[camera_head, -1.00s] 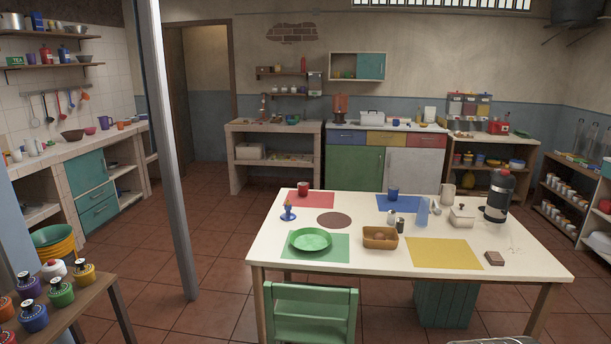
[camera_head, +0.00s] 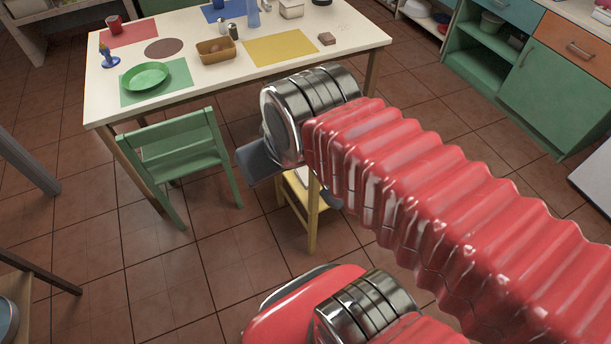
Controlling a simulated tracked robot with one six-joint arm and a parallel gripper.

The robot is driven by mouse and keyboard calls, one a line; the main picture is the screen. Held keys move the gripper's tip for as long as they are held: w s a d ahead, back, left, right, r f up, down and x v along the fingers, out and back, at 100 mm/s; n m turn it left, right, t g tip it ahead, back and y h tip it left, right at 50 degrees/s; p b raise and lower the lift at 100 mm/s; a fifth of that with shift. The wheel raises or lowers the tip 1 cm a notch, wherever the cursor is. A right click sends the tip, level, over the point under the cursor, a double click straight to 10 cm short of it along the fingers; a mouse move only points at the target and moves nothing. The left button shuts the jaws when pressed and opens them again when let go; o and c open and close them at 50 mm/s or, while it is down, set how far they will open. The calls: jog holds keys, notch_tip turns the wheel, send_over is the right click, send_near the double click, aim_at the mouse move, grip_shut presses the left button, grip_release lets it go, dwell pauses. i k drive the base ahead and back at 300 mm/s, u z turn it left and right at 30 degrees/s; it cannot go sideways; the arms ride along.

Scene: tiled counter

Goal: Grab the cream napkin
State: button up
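I cannot make out a cream napkin for certain. A small pale patch (camera_head: 302,175) shows on top of a yellow stool (camera_head: 313,215), mostly hidden behind my arm; I cannot tell whether it is cloth or the seat. My gripper (camera_head: 260,162) shows only in part as grey pieces at the end of my red ribbed arm, over the stool in the picture. The arm's metal cuff covers much of it, so its opening and anything in it cannot be made out.
The white table (camera_head: 105,90) stands at the upper left with a green plate (camera_head: 146,76), a brown basket (camera_head: 216,51) and a yellow mat (camera_head: 282,48). A green chair (camera_head: 180,150) stands before it. Green cabinets (camera_head: 550,85) stand at right.

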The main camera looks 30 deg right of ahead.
aim_at(303, 173)
jog(key=k, duration=0.65)
jog(key=u, duration=0.05)
jog(key=i, duration=1.2)
jog(key=u, duration=0.7)
jog(key=i, duration=0.45)
jog(key=u, duration=0.4)
